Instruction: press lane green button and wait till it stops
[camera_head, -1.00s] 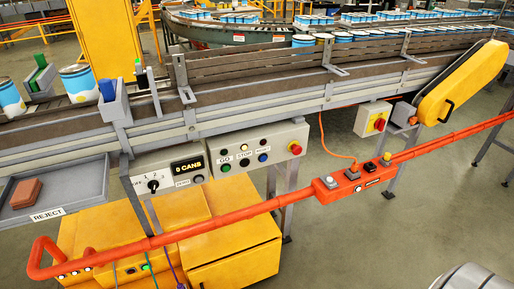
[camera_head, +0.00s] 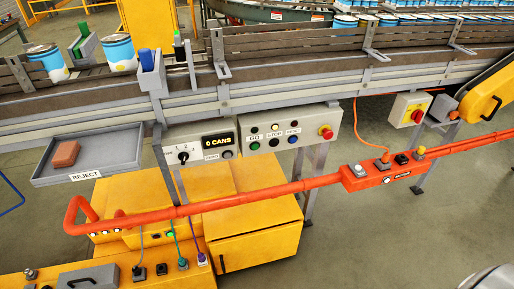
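A grey control box (camera_head: 300,132) hangs under the conveyor's front edge. Its GO button (camera_head: 255,146) is small and green, at the left of the lower row. A dark STOP button (camera_head: 274,143) and a blue button (camera_head: 292,140) sit beside it. A red mushroom button (camera_head: 326,132) is at the right end. The lane (camera_head: 290,82) is a conveyor with cans standing on it at left, including a blue and white can (camera_head: 119,54). A counter display (camera_head: 218,142) reads 0 CANS. Neither of my grippers is in view.
A reject tray (camera_head: 112,150) with a brown block is at left. Yellow cabinets (camera_head: 255,235) stand below.

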